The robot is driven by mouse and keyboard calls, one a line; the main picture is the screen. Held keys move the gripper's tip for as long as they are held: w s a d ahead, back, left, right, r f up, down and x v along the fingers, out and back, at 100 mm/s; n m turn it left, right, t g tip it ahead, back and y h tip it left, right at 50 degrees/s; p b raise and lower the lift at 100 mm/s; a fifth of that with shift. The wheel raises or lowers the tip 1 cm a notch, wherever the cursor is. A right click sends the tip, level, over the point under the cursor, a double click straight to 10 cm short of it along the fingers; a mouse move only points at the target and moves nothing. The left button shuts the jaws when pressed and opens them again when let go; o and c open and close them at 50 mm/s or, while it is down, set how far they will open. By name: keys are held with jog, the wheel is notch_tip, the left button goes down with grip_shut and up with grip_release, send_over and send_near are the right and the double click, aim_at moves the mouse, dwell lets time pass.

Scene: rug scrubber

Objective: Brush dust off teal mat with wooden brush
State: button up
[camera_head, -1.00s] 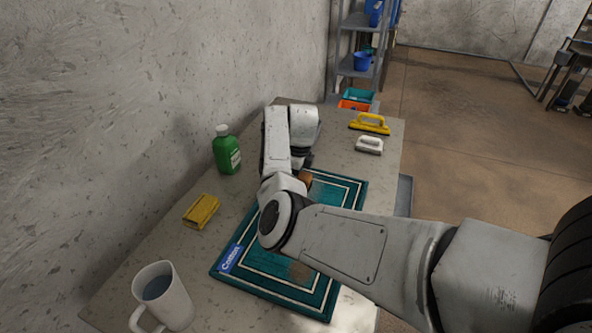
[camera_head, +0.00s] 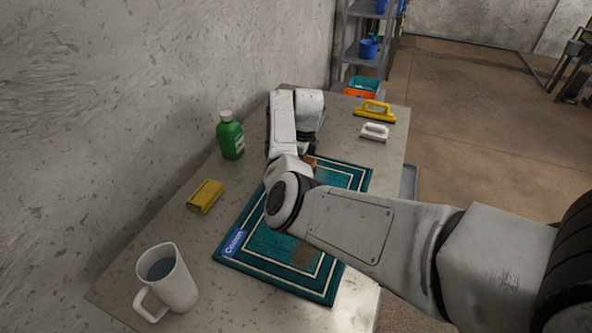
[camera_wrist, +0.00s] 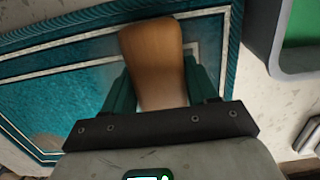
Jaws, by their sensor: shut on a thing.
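The teal mat (camera_head: 345,176), with pale border lines and a blue label (camera_head: 235,243), lies flat on the table. A brownish dust patch (camera_head: 306,253) shows on its near part, and a dull patch (camera_wrist: 45,143) shows in the wrist view. My gripper (camera_wrist: 160,80) is shut on the wooden brush (camera_wrist: 153,50), whose brown block sits between the teal fingers over the mat. In the head view only a bit of the brush (camera_head: 311,163) shows behind my arm. The brush's underside is hidden, so I cannot tell whether it touches the mat.
A green bottle (camera_head: 231,140), yellow sponge (camera_head: 205,196) and white mug (camera_head: 168,282) stand left of the mat. A yellow-handled tool (camera_head: 375,112) and a white-handled brush (camera_head: 375,132) lie beyond it. A wall borders the table's left side.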

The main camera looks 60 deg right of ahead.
jog(key=shift+s+d+f, duration=0.15)
jog(key=shift+s+f, duration=0.05)
jog(key=shift+f, duration=0.25)
jog(key=shift+c, duration=0.7)
jog(key=shift+d+f+b, duration=0.1)
jog(key=shift+d+b, duration=0.25)
jog(key=shift+b, duration=0.2)
jog(key=shift+w+d+b, duration=0.15)
jog(key=shift+d+b, duration=1.05)
jog(key=shift+b, duration=0.05)
jog(key=shift+d+b, duration=0.3)
jog(key=shift+d, duration=0.15)
jog(key=shift+a+r+p, duration=0.4)
jog(key=shift+a+p, duration=0.05)
jog(key=shift+p, duration=0.55)
jog(key=shift+a+r+p, duration=0.1)
jog(key=shift+a+p, duration=0.95)
jog(key=shift+p, duration=0.2)
jog(key=shift+a+p, duration=0.5)
jog(key=shift+a, duration=0.1)
jog(key=shift+s+a+r+p, duration=0.1)
jog(key=shift+s+a+p, duration=0.1)
jog(key=shift+a+p, duration=0.4)
jog(key=a+p, duration=0.2)
jog(key=shift+s+r+p, duration=0.1)
jog(key=shift+p, duration=0.2)
jog(key=shift+a, duration=0.4)
jog(key=shift+p, duration=0.3)
